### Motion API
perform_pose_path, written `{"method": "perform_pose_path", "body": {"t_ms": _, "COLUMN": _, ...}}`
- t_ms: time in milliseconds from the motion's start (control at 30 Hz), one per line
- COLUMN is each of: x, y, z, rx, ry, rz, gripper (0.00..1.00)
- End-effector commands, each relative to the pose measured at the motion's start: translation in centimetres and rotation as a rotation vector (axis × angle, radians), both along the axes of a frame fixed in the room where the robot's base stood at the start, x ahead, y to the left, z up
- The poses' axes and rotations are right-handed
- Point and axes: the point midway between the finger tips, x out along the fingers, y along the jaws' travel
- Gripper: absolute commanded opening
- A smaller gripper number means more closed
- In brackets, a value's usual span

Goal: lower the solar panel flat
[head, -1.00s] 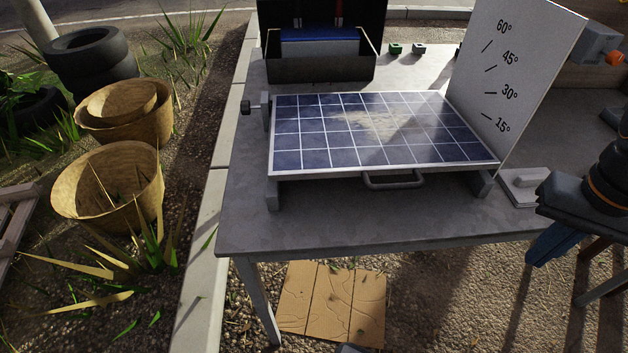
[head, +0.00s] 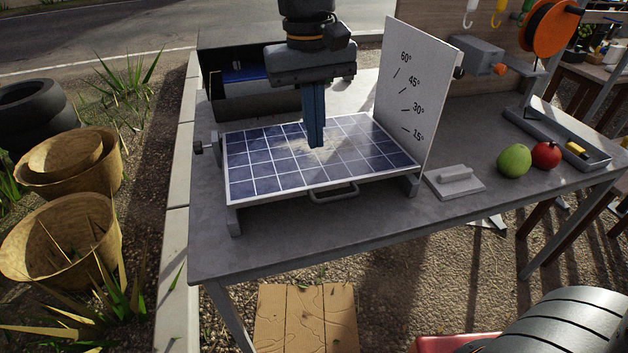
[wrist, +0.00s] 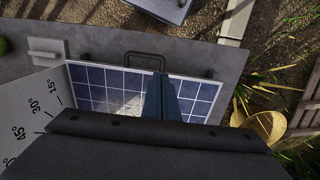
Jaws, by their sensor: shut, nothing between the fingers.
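The solar panel (head: 262,170) lies low in its stand on the grey table, looking flat or nearly so. Its blue cells carry a pale dusty patch near the middle. A grey handle (head: 334,192) sticks out from its front edge; the handle also shows in the wrist view (wrist: 145,56). A white angle board (head: 408,95) marked 15° to 60° stands at the panel's right. My gripper (head: 316,146) points down over the middle of the panel with its blue fingers together and empty. In the wrist view the fingers (wrist: 161,98) overlap the panel; I cannot tell whether they touch it.
A dark open box (head: 235,105) stands behind the panel. A grey trowel-like block (head: 455,181), a green fruit (head: 514,161), a red fruit (head: 546,155) and a tray (head: 560,140) lie to the right. A knob (head: 199,147) sits at the stand's left. The table front is clear.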

Motion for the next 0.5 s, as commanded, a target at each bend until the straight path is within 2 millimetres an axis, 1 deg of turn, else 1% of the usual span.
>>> {"method": "perform_pose_path", "body": {"t_ms": 33, "x": -0.1, "y": 0.6, "z": 0.5, "rx": -0.003, "ry": 0.002, "rz": 0.009, "gripper": 0.0}}
{"method": "perform_pose_path", "body": {"t_ms": 67, "x": -0.1, "y": 0.7, "z": 0.5, "rx": -0.005, "ry": 0.002, "rz": 0.01, "gripper": 0.0}}
{"method": "perform_pose_path", "body": {"t_ms": 167, "x": -0.2, "y": 0.8, "z": -0.3, "rx": -0.006, "ry": 0.005, "rz": 0.01, "gripper": 0.0}}
{"method": "perform_pose_path", "body": {"t_ms": 267, "x": -0.2, "y": 0.6, "z": -1.7, "rx": -0.007, "ry": 0.006, "rz": 0.01, "gripper": 0.0}}
{"method": "perform_pose_path", "body": {"t_ms": 500, "x": -0.3, "y": 0.3, "z": -6.4, "rx": -0.008, "ry": 0.007, "rz": 0.01, "gripper": 0.0}}
